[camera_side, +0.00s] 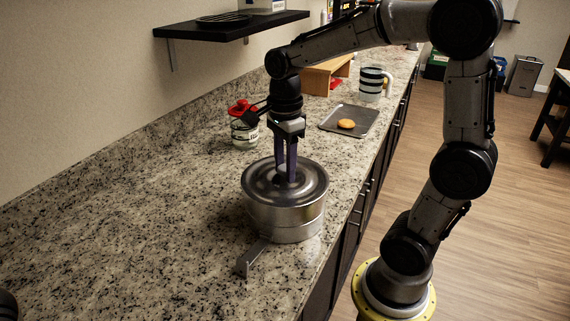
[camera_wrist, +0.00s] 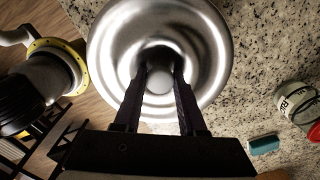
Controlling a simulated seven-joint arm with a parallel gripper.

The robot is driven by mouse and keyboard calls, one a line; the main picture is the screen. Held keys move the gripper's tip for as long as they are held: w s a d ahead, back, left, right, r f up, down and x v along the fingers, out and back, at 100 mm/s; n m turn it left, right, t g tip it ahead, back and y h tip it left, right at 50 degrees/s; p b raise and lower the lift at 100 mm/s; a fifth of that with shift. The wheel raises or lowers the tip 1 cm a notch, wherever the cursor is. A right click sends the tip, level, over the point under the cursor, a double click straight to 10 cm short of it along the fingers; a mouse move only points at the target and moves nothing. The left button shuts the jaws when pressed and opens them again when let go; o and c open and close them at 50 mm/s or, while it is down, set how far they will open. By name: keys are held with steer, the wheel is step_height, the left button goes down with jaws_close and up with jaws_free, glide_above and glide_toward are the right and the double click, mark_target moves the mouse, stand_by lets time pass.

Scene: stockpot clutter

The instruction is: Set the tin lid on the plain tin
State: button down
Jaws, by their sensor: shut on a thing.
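The tin lid (camera_side: 308,181) is a round, shiny metal disc with a pale knob in its middle. It lies level over the mouth of a plain silver tin (camera_side: 285,219), and I see no clear gap between them. My gripper (camera_side: 287,176) points straight down and is shut on the lid's knob. In the wrist view the lid (camera_wrist: 208,45) fills the upper middle, with my gripper's fingers (camera_wrist: 160,75) on either side of the knob. The lid hides the tin there. Whether the lid rests fully on the rim cannot be told.
A flat metal handle or bracket (camera_side: 251,259) juts toward the front left at the tin's base. Behind stand a red-topped jar (camera_side: 243,130), a dark tray (camera_side: 338,117) with an orange-brown round item (camera_side: 346,124), and a striped mug (camera_side: 371,84). The counter at left is clear.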

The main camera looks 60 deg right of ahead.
steer(key=shift+c, duration=2)
jaws_free()
step_height(320, 180, up, 14)
steer(key=shift+f, duration=0.1)
